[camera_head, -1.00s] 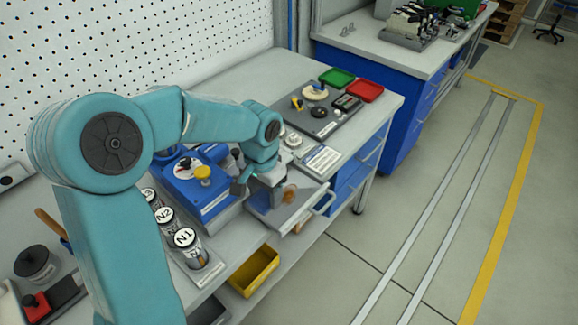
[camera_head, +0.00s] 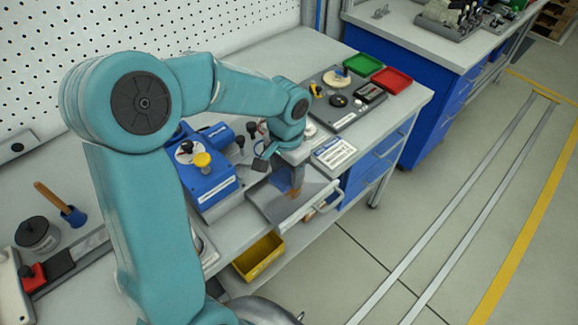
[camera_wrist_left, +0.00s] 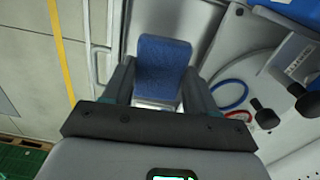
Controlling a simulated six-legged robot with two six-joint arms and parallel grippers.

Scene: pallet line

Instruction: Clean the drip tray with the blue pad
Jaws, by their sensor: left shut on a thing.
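The drip tray (camera_head: 265,202) is a shallow grey metal tray pulled out at the bench's front edge, with a bar handle (camera_head: 318,203) on its outer side. A brown stain (camera_head: 294,191) shows on it. My left gripper (camera_head: 281,168) is over the tray and shut on the blue pad (camera_wrist_left: 163,65). In the left wrist view the pad sits between the two dark fingers, above the tray's grey floor (camera_wrist_left: 201,22). The pad (camera_head: 281,180) is partly hidden by the gripper in the head view; I cannot tell if it touches the tray. My right gripper is not in view.
A blue machine with a yellow knob (camera_head: 203,160) stands left of the tray. A white label card (camera_head: 333,152) lies to its right. Green (camera_head: 362,67) and red (camera_head: 391,79) trays are farther back. A yellow bin (camera_head: 259,256) is below the front edge.

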